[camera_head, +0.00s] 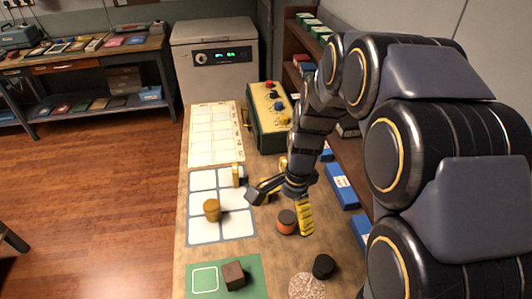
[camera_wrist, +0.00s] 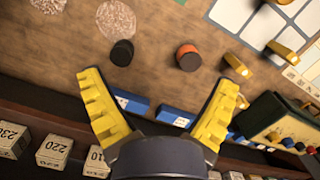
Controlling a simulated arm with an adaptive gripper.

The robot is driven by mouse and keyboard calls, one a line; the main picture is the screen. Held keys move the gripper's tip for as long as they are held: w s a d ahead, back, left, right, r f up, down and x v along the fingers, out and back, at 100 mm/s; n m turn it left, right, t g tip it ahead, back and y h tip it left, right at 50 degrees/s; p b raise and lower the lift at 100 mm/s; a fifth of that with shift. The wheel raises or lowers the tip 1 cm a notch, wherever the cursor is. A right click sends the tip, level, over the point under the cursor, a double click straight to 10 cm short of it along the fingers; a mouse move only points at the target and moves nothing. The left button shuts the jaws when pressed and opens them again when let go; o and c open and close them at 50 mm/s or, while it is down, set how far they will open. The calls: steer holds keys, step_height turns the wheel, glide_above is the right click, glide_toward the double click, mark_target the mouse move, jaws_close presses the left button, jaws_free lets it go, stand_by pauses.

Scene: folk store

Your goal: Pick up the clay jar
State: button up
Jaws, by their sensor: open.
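A small round orange jar with a dark top, likely the clay jar (camera_head: 287,222), stands upright on the wooden table, and it also shows in the wrist view (camera_wrist: 188,57). My gripper (camera_head: 280,207) is open and empty, its yellow ridged fingers spread wide. In the wrist view, my gripper (camera_wrist: 162,80) has the jar beyond the gap between its fingertips, a little right of centre. The jar is apart from both fingers. In the head view one finger appears just right of the jar.
A black pot (camera_head: 324,266) stands near a speckled round mat (camera_head: 307,286). A golden piece (camera_head: 212,210) stands on a white grid board (camera_head: 222,226). A brown cube (camera_head: 233,275) sits on a green mat (camera_head: 254,266). Shelves with blue boxes (camera_head: 341,186) line the right side.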

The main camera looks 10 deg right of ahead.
mark_target(286, 225)
steer(key=w+d+f+m, duration=0.1)
steer(key=w+f+m, duration=0.1)
steer(key=f+m, duration=0.1)
steer(key=w+d+f+m, duration=0.1)
steer(key=w+f+m, duration=0.1)
steer(key=f, duration=0.3)
steer(key=w+d+f+m, duration=0.1)
steer(key=w+f+m, duration=0.2)
steer(key=w+f, duration=0.1)
steer(key=shift+w+d+f+m+t, duration=0.2)
steer(key=shift+d+m+t, duration=0.1)
steer(key=shift+d+t, duration=0.1)
steer(key=f, duration=0.5)
steer(key=a+f, duration=0.1)
steer(key=f, duration=0.1)
steer(key=shift+w+f, duration=0.35)
steer(key=shift+w, duration=0.05)
steer(key=c, duration=1.2)
